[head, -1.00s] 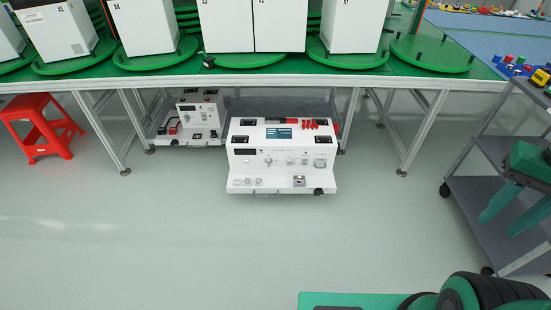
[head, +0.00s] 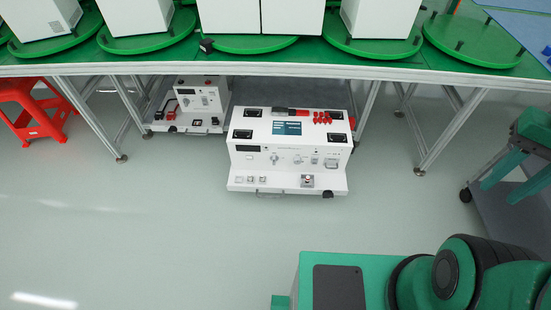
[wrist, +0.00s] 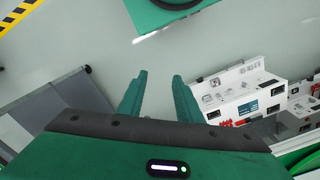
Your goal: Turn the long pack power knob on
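A white pack (head: 238,162) stands on the floor at the front edge under the green table in the head view. Its sloped front carries several small knobs and sockets, with a round knob (head: 297,161) near the middle; red terminals and a dark screen sit on top. I cannot read its labels or which way any knob points. It also shows tilted at the right of the wrist view (wrist: 236,92). A second white pack (head: 198,102) stands behind it to the left. My gripper (head: 506,186) is open and empty, well to the right of both packs; its fingers (wrist: 159,92) are spread in the wrist view.
The green table (head: 200,70) with white boxes on turntables runs above the packs, its metal legs on either side. A red stool (head: 35,110) is at the left. A grey cart (head: 500,210) is at the right, near my arm. The floor in front is clear.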

